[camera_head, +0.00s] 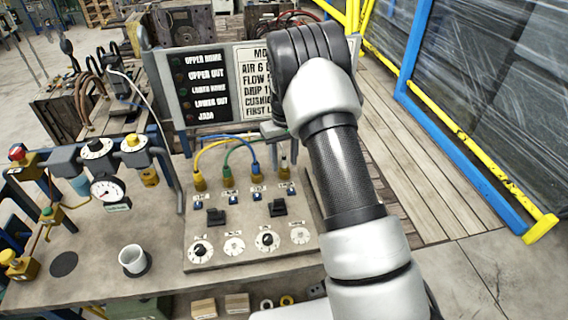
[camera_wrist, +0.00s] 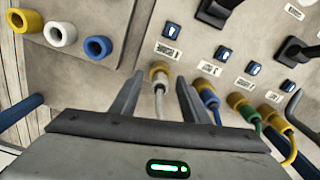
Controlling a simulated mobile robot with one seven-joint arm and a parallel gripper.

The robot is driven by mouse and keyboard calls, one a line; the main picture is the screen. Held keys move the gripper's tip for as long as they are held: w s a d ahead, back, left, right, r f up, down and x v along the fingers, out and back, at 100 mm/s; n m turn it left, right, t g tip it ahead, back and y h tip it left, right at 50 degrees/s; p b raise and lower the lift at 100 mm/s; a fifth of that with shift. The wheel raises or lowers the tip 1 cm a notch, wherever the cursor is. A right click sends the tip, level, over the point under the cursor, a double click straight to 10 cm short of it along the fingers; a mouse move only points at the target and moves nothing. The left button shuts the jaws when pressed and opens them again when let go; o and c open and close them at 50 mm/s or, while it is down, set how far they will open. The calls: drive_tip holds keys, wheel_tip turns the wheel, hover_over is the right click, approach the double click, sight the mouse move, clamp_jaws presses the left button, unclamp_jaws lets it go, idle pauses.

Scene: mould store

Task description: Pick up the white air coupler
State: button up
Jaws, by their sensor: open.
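The white air coupler (camera_wrist: 160,88) is a pale hose end seated in a yellow-brown fitting on the control panel. It is the leftmost of the row in the wrist view and the rightmost in the head view (camera_head: 284,164). My gripper (camera_wrist: 157,90) is open, with one finger on each side of the white coupler; I cannot tell whether either finger touches it. In the head view my arm covers much of the gripper. Blue (camera_wrist: 208,98), green (camera_wrist: 250,120) and yellow (camera_wrist: 280,125) hoses sit in similar fittings beside it.
Black switches (camera_head: 278,207) and dials stand on the panel. A sign board (camera_head: 210,85) rises behind the couplers. A white cup (camera_head: 132,259) stands left.

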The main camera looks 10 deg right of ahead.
clamp_jaws()
drive_tip(key=shift+r, duration=0.1)
